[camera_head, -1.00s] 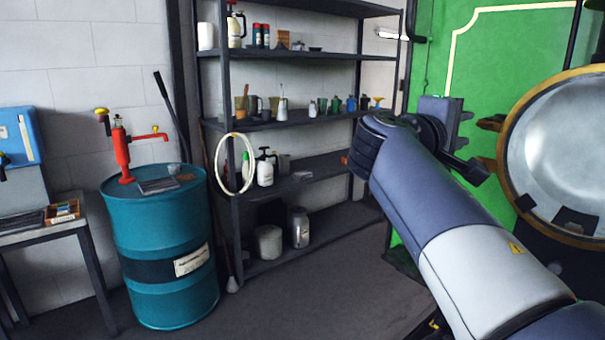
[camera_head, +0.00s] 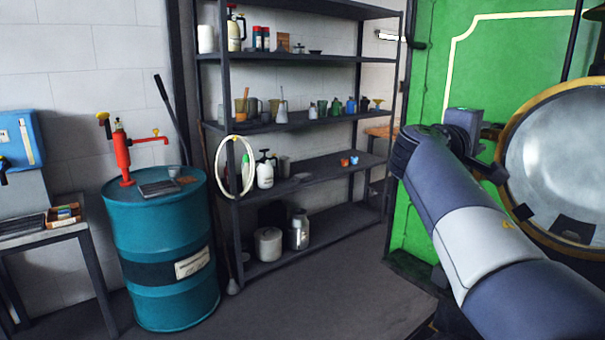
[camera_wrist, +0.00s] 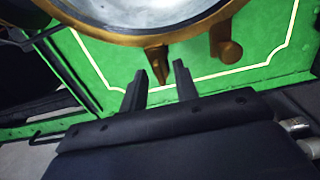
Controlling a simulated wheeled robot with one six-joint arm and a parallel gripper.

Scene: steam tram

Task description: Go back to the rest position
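My gripper (camera_wrist: 160,74) shows in the wrist view with its two dark fingers spread apart and nothing between them. A brass latch (camera_wrist: 157,58) of the round lamp shows just beyond the fingertips. I cannot tell how far apart they are. In the head view my arm reaches up from the lower right, bent at its far end in front of the green tram panel (camera_head: 470,70). The fingers are mostly hidden there by my wrist and the lamp's rim. The round brass-rimmed lamp (camera_head: 555,150) stands just right of my wrist.
A dark metal shelf (camera_head: 330,58) with cans, bottles and cups stands left of the arm. A white hose ring (camera_head: 220,165) hangs at its corner. A teal drum (camera_head: 160,225) with a red pump (camera_head: 122,155) stands further left. The floor (camera_head: 330,305) in front is clear.

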